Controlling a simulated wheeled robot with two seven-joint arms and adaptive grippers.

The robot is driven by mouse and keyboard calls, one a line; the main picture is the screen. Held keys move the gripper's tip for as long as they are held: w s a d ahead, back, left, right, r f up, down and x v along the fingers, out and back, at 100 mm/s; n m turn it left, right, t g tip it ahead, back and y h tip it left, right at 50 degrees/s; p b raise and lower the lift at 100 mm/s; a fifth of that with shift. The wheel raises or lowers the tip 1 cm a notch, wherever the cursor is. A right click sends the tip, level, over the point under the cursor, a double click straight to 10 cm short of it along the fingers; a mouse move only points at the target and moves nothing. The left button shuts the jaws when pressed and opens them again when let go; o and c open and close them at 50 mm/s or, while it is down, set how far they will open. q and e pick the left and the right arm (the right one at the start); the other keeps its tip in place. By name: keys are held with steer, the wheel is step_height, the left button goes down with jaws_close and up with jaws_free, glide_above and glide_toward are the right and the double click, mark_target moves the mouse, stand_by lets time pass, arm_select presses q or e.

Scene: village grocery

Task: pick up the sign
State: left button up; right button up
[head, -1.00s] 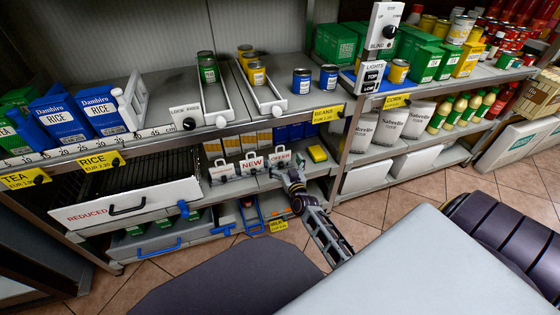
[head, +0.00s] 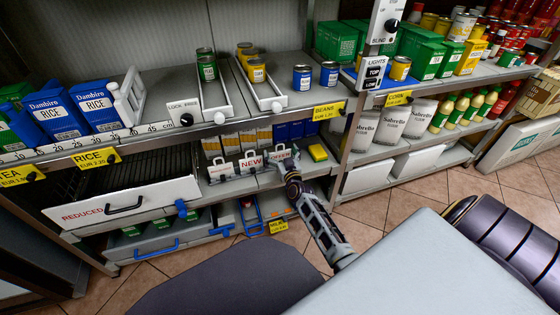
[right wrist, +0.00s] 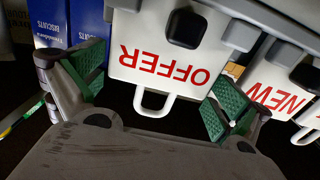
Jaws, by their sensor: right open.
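The white OFFER sign (head: 280,155), with red letters and a loop handle, stands at the right end of a row of signs on the middle shelf. My right gripper (head: 289,166) is right in front of it. In the right wrist view the OFFER sign (right wrist: 150,45) appears upside down. Its handle (right wrist: 154,101) lies between the open green-padded fingers of my right gripper (right wrist: 152,95), with no clear contact. The NEW sign (head: 251,162) stands beside it; it also shows in the right wrist view (right wrist: 277,87). My left gripper is not in view.
Another white sign (head: 221,170) stands left of NEW. Blue biscuit boxes (right wrist: 85,20) stand behind the OFFER sign. A yellow item (head: 318,153) lies to its right. The upper shelf edge (head: 250,120) runs above the signs; a REDUCED drawer (head: 125,200) is left.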

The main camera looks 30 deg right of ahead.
stand_by(0.5)
steer(key=c, duration=0.8)
steer(key=shift+r, duration=0.15)
steer(key=shift+r+p, duration=0.3)
steer(key=shift+r, duration=0.05)
step_height(320, 180, up, 8)
steer(key=p, duration=0.4)
steer(key=shift+f, duration=0.2)
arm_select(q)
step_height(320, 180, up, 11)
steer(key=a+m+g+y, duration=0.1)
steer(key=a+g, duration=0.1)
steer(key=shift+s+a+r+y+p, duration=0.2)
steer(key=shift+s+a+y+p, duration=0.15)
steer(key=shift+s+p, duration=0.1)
arm_select(e)
steer(key=shift+r, duration=0.75)
